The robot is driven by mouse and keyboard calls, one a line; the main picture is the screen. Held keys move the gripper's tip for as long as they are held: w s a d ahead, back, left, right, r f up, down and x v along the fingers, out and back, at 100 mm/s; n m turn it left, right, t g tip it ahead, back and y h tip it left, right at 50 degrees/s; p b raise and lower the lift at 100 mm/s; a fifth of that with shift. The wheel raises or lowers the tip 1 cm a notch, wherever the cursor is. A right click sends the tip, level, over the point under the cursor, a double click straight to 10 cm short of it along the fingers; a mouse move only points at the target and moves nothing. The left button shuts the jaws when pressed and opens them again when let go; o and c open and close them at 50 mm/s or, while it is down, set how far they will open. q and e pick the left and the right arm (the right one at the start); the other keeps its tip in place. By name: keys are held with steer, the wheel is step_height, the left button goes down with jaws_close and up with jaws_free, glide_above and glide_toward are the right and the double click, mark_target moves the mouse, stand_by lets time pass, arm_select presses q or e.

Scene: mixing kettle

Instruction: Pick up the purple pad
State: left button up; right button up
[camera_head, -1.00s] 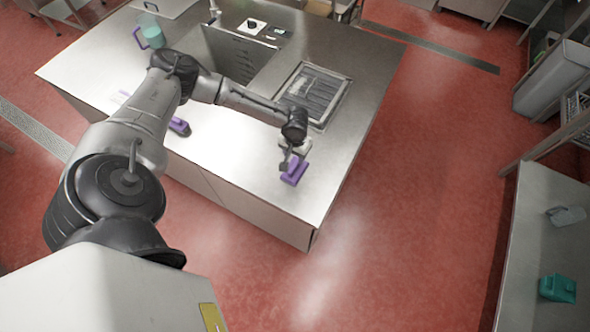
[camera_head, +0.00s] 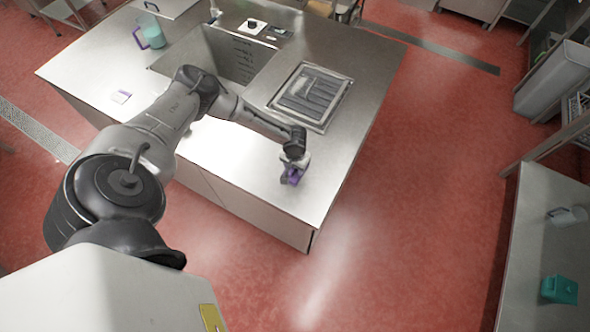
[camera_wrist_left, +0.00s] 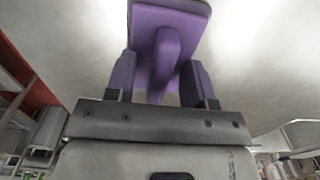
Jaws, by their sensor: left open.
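The purple pad (camera_head: 293,180) lies on the steel counter (camera_head: 250,185) near its front right corner. In the left wrist view the pad (camera_wrist_left: 178,12) shows a flat purple plate with a raised handle. My left gripper (camera_head: 292,168) is at the pad, above it and partly covering it in the head view. In the left wrist view the two purple fingers of this gripper (camera_wrist_left: 158,75) are open, one on each side of the handle, with gaps between. My right gripper is not in view.
A sink (camera_head: 225,55) and a framed grate (camera_head: 310,95) are set into the counter. A teal object (camera_head: 558,289) is on the right-hand table.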

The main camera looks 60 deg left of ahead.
arm_select(q)
jaws_close()
stand_by(0.4)
steer(key=shift+r, duration=0.1)
steer(key=shift+r, duration=0.4)
steer(key=r, duration=0.2)
steer(key=d+r, duration=0.1)
steer(key=shift+w+r, duration=0.15)
steer(key=shift+r, duration=0.2)
steer(key=w+d+r, duration=0.3)
steer(key=d+r, duration=0.3)
steer(key=d, duration=0.4)
steer(key=shift+r+p, duration=0.2)
steer(key=shift+p, duration=0.1)
steer(key=shift+d, duration=0.1)
